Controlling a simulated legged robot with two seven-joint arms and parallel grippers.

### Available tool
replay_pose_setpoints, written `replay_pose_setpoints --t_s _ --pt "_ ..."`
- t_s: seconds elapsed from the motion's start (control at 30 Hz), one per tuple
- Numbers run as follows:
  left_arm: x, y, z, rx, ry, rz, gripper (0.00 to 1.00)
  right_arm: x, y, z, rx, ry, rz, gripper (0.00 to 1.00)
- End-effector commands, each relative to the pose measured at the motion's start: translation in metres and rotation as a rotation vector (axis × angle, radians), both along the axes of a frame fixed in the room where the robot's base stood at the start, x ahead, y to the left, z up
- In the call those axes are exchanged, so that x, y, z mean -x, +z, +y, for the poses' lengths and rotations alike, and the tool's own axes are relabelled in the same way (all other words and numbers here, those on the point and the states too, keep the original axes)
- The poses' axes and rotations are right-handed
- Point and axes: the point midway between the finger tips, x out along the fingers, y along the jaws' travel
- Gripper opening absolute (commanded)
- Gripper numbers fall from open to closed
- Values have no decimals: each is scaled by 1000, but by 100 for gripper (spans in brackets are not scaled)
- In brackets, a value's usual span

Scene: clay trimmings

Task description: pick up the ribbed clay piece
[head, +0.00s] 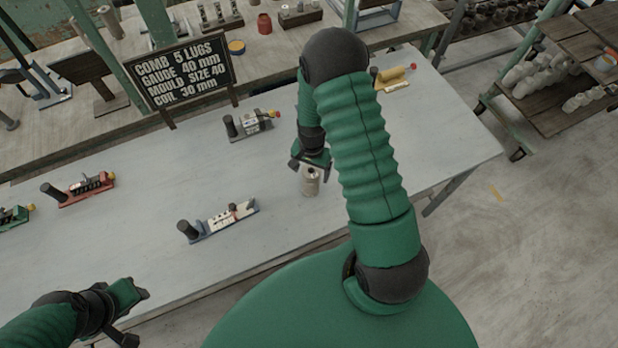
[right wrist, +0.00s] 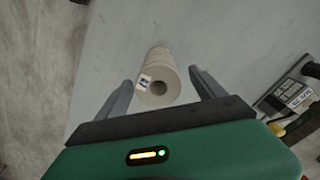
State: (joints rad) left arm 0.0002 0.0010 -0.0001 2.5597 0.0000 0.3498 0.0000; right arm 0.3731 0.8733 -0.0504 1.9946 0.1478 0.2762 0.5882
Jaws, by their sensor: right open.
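The ribbed clay piece (head: 311,182) is a small pale beige cylinder standing on the grey table, below my right gripper (head: 310,163) in the head view. In the right wrist view the clay piece (right wrist: 163,68) shows ribbed sides, a dark round hole in its near end and a small white and blue label. My right gripper (right wrist: 160,82) is open, with one finger on each side of the piece and a gap showing on both sides. My left gripper (head: 138,310) is at the lower left of the head view, away from the piece; its jaws are unclear.
On the grey table (head: 130,225) lie a blue-based tool (head: 222,222), a red-based one (head: 84,188), a green one (head: 14,216), a grey one (head: 250,123) and a yellow one (head: 394,77). A black sign (head: 180,72) stands behind.

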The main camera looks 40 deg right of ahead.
Motion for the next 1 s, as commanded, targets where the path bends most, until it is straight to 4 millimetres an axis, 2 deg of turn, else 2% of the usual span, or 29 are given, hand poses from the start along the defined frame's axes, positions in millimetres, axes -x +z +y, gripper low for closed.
replay_pose_setpoints --t_s 0.1,0.23,0.47,0.57,1.0 --pt "0 14 0 0 -1 -1 36 -2 -16 3 -2 -1 3 79" --pt "0 16 0 0 -1 -1 36 -3 -36 4 0 0 2 79" --pt "0 15 0 0 0 0 36 -5 -41 5 3 1 1 79" --pt "0 15 0 0 0 0 36 -5 -41 4 1 0 0 69" --pt "0 15 0 0 0 0 36 -5 -41 2 1 0 0 11"
